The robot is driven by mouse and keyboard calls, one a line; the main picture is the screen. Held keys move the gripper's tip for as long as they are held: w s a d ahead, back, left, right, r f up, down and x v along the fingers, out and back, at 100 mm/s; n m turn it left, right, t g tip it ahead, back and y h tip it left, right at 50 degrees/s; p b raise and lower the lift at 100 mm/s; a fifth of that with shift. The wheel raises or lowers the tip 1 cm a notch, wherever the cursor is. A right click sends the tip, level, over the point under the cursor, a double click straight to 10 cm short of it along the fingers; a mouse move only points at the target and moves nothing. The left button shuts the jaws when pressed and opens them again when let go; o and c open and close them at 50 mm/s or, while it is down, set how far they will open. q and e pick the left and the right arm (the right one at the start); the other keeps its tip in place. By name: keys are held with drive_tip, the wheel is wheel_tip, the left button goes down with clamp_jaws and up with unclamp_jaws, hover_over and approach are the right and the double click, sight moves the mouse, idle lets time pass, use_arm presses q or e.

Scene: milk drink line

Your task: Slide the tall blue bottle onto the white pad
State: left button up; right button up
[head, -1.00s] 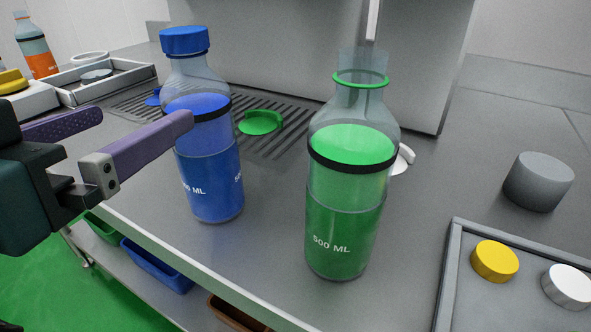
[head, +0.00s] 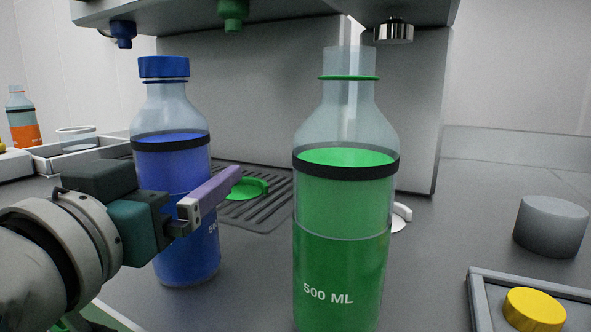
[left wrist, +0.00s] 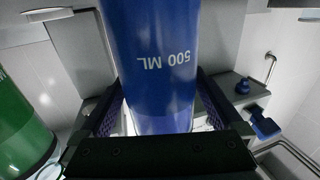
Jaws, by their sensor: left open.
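The tall blue bottle (head: 178,240), with a blue cap and "500 ML" lettering, stands upright on the grey counter at the left. My left gripper (head: 200,200) is open at its lower half. One purple finger passes in front of it; the far finger is hidden. In the left wrist view the blue bottle (left wrist: 160,60) stands between the two spread fingers (left wrist: 160,112); I cannot tell whether they touch it. A white piece (head: 401,216), probably the white pad, shows behind the green bottle, mostly hidden. My right gripper is out of view.
A green bottle (head: 340,260) stands close right of the blue one. Behind them are a slotted grate (head: 262,212) with a green holder (head: 245,189) and a machine with nozzles (head: 392,31). A grey cylinder (head: 550,228) and a tray with a yellow cap (head: 534,310) are at right.

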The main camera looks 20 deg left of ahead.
use_arm(q)
drive_tip(key=shift+w+a, duration=0.2)
drive_tip(key=shift+w, duration=0.85)
clamp_jaws()
